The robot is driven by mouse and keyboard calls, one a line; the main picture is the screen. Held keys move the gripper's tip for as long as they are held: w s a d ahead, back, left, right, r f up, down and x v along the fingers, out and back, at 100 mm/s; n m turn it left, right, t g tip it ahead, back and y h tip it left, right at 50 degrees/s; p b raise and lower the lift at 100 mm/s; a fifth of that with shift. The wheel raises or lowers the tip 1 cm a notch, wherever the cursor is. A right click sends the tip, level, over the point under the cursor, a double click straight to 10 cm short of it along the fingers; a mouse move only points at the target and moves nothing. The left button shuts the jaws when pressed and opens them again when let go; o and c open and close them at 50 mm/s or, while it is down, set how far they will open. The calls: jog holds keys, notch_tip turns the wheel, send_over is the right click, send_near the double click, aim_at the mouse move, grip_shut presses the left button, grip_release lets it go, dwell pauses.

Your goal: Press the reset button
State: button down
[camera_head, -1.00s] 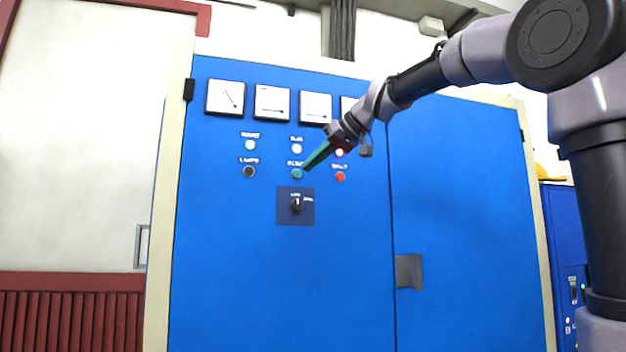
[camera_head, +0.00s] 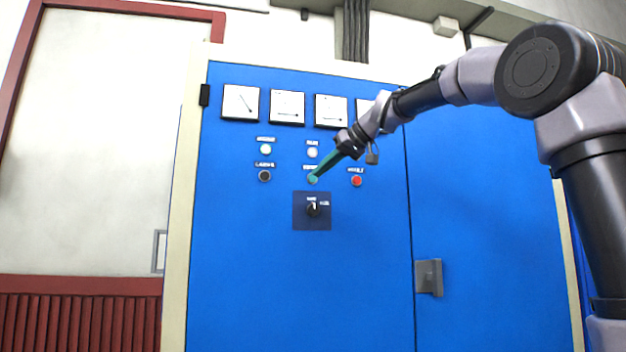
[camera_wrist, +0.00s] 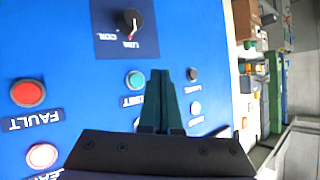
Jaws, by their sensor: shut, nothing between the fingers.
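The blue cabinet panel carries a green button (camera_wrist: 135,78), which I take as the reset button. Its label (camera_wrist: 132,101) is upside down and partly hidden by my fingers in the wrist view. In the head view the green button (camera_head: 312,180) sits in the lower row, between a black and a red button. My gripper (camera_wrist: 160,73) is shut and empty, its green fingers beside the green button in the wrist view. In the head view my gripper (camera_head: 315,176) has its tip overlapping the button's upper edge. I cannot tell whether they touch.
The red FAULT button (camera_wrist: 27,93) and black button (camera_wrist: 192,74) flank the green one. A rotary knob (camera_head: 313,209) sits below it on a dark plate. Meters (camera_head: 240,102) line the panel top. A door handle (camera_head: 429,277) projects at lower right.

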jog(key=shift+w+a, duration=0.3)
jog(key=shift+w, duration=0.55)
jog(key=shift+w+a, duration=0.25)
jog(key=shift+w, duration=0.6)
jog(key=shift+w, duration=0.1)
dwell(0.7)
jog(key=shift+w+a, duration=0.1)
jog(key=shift+w, duration=0.2)
jog(key=shift+w+a, duration=0.1)
jog(key=shift+w, duration=0.25)
dwell(0.7)
jog(key=shift+s, duration=0.1)
jog(key=shift+s+d, duration=0.2)
jog(key=shift+s, duration=0.5)
jog(key=shift+s+d, duration=0.25)
jog(key=shift+s, duration=0.55)
jog(key=shift+s+d, duration=0.2)
jog(key=shift+s, duration=0.6)
jog(key=shift+s+d, duration=0.25)
jog(key=shift+s, duration=0.55)
